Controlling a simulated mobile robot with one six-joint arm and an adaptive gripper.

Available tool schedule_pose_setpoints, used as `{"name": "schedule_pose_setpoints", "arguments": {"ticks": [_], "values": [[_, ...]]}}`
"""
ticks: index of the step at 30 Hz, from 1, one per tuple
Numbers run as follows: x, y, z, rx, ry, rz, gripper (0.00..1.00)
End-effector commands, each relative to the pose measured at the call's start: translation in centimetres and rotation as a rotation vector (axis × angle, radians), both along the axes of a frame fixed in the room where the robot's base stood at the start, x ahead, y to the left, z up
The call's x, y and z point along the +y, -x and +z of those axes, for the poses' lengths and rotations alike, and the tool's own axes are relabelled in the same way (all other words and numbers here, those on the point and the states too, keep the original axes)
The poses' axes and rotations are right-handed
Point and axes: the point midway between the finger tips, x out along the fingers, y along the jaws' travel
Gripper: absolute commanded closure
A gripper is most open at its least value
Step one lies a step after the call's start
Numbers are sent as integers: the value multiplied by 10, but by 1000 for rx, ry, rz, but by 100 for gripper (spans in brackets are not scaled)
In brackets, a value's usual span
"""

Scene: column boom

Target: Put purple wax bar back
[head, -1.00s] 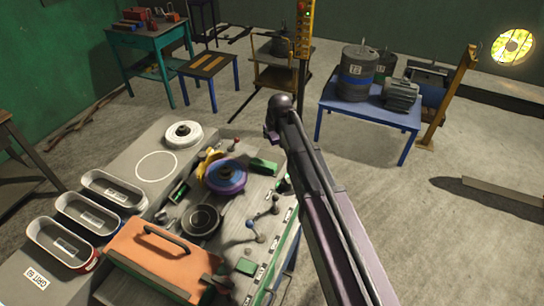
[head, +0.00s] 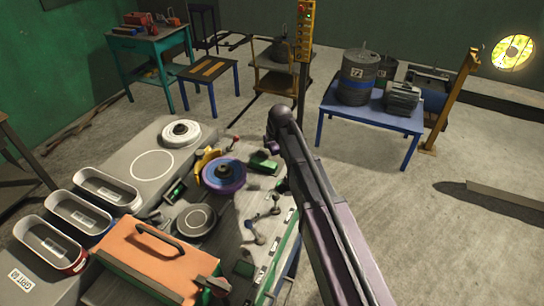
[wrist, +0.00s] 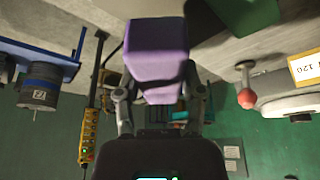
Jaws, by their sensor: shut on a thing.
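The purple wax bar (wrist: 157,50) is between the fingertips of my gripper (wrist: 158,98) in the wrist view. My gripper is shut on it, and most of the bar sticks out past the fingers. In the head view the end of my arm is mostly hidden behind my own upper links, so I cannot make out the gripper or the bar clearly there. A green block (head: 262,167) lies on the bench near the arm's far end. A green surface (wrist: 248,14) also shows at the top of the wrist view, close to the bar.
A red-knobbed lever (wrist: 246,97) stands near the bar. Open floor lies to the right.

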Motion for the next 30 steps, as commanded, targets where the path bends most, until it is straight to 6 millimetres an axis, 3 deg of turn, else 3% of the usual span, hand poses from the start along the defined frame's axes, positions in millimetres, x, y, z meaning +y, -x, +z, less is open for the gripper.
{"name": "schedule_pose_setpoints", "arguments": {"ticks": [17,30], "values": [[-1,0,-7,0,0,-1,97],[-2,0,-39,0,0,-2,97]]}}
